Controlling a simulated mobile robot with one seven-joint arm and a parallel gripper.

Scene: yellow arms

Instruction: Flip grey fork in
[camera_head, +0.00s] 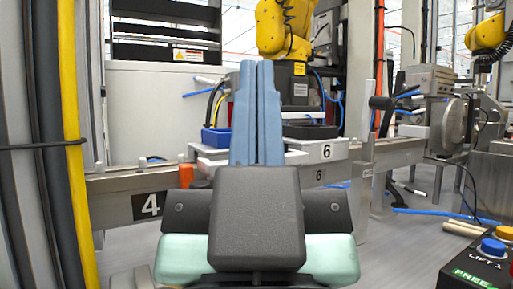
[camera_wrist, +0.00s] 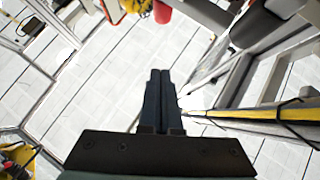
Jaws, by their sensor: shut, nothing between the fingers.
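My gripper (camera_head: 257,66) is in the middle of the head view, its two long blue fingers shut together, pointing up in the picture and empty. In the wrist view the closed fingers (camera_wrist: 159,74) are seen against the pale tiled floor, touching nothing there. I cannot pick out the grey fork for certain. An upright grey metal bar (camera_head: 366,150) stands right of my gripper, with a black-knobbed lever (camera_head: 380,103) beside it. My gripper hides part of the bench behind it.
A metal rail (camera_head: 125,186) with number plates runs behind my gripper. A yellow robot arm (camera_head: 285,28) stands behind it. A yellow cable (camera_head: 75,150) runs down the left. A button box (camera_head: 485,262) is at lower right. The tiled floor (camera_wrist: 95,85) looks clear in the wrist view.

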